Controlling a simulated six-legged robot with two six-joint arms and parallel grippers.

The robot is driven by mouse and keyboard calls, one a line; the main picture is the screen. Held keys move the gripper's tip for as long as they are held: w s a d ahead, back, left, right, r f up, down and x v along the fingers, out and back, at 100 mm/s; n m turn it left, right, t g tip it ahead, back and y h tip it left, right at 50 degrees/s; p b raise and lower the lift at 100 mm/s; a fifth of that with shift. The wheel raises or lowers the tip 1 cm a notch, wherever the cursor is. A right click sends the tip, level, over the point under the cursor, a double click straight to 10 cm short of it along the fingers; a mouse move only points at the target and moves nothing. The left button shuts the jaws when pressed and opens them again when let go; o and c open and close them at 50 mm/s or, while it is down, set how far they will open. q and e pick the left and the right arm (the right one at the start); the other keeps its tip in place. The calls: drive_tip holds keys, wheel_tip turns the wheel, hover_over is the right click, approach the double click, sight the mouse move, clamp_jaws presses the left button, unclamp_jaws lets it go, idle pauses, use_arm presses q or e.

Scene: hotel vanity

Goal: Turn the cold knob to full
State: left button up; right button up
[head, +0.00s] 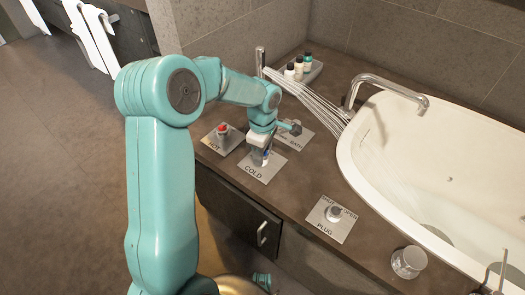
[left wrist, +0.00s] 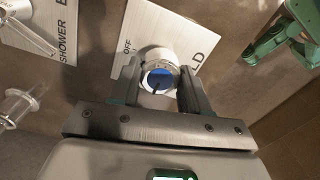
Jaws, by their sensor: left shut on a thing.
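The cold knob (left wrist: 158,55) is a pale round knob with a blue cap and a dark pointer line. It stands on a light square plate (left wrist: 128,42) marked OFF, with part of COLD visible in the left wrist view. My left gripper (left wrist: 157,80) has one finger on each side of the knob and is shut on it. In the head view my left gripper (head: 262,140) reaches down onto the COLD plate (head: 258,173) and mostly hides the knob. The pointer's exact setting on the scale is hard to read.
The red-capped hot knob (head: 223,130) stands close left of the cold plate. The shower/bath lever (head: 295,127) is just behind. The plug knob (head: 333,212), a glass (head: 408,262) and the white tub (head: 375,165) lie to the right. Bottles (head: 298,68) stand at the back.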

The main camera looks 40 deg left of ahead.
use_arm(q)
drive_tip(key=o, duration=1.1)
drive_tip(key=shift+a, duration=0.1)
drive_tip(key=shift+c, duration=0.2)
wheel_tip(320, 180, up, 16)
drive_tip(key=p, duration=0.4)
drive_tip(key=shift+r+p, duration=0.2)
drive_tip(key=shift+p, duration=0.15)
